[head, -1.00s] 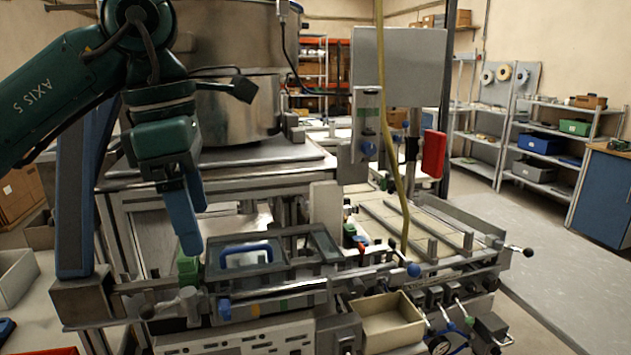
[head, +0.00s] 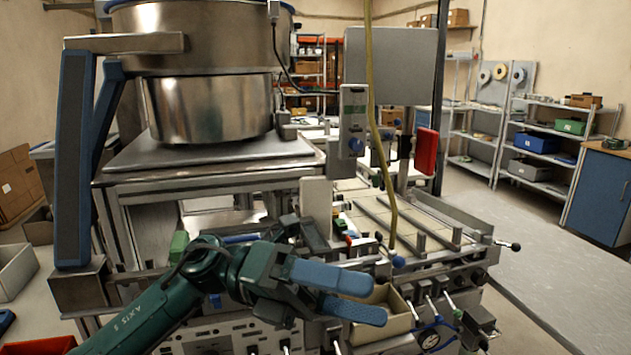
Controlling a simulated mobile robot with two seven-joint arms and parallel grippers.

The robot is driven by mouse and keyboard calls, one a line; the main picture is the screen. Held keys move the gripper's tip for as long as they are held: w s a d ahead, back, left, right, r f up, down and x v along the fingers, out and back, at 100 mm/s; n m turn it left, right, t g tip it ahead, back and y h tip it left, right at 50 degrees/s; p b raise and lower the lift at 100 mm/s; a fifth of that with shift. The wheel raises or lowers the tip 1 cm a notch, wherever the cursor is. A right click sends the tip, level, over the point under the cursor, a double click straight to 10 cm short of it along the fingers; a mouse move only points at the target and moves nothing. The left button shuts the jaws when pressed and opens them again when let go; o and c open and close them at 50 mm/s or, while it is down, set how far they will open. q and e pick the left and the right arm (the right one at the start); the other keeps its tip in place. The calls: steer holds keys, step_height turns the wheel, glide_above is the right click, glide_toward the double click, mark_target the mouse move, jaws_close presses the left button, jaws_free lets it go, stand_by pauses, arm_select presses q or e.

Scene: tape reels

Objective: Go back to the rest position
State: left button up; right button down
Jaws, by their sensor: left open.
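My left gripper (head: 352,296) comes in from the lower left on a dark green arm. Its two blue fingers point right, are spread apart, and show nothing between them. It is in front of the machine's lower front edge, and its fingers partly cover a beige bin (head: 395,318) in the picture. My right gripper is not in view. Tape reels (head: 500,71) hang on a grey panel at the far back right.
A machine with a large metal bowl (head: 208,105) fills the left and middle. A grey rail bed (head: 425,225) with a yellow hose (head: 377,130) lies right of it. Shelves (head: 540,150) and a blue cabinet (head: 603,195) stand right. The floor (head: 560,270) at right is clear.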

arm_select(q)
steer(key=w+a+f+n+t, duration=0.2)
steer(key=w+f+n+t, duration=0.15)
steer(key=n+t, duration=0.5)
steer(key=w+a+f+n+t+h, duration=0.15)
steer(key=f+n+t, duration=0.25)
steer(key=n+t, duration=0.45)
steer(key=w+a+f+n+t+y, duration=0.1)
steer(key=w+a+f+n+t, duration=0.2)
steer(key=n+t, duration=0.6)
steer(key=a+f+n+y, duration=0.5)
steer(key=f+n+y, duration=0.3)
steer(key=f+n, duration=0.4)
steer(key=s+a+f+n+g+y, duration=0.3)
steer(key=s+f, duration=0.4)
steer(key=f, duration=0.3)
steer(key=s+a+f+n+g+y, duration=0.3)
steer(key=s+a+f+n+g, duration=0.1)
steer(key=s+f, duration=0.4)
steer(key=shift+f+g, duration=0.3)
steer(key=shift+f, duration=0.65)
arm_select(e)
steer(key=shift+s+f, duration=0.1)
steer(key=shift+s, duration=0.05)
arm_select(q)
steer(key=shift+y, duration=0.25)
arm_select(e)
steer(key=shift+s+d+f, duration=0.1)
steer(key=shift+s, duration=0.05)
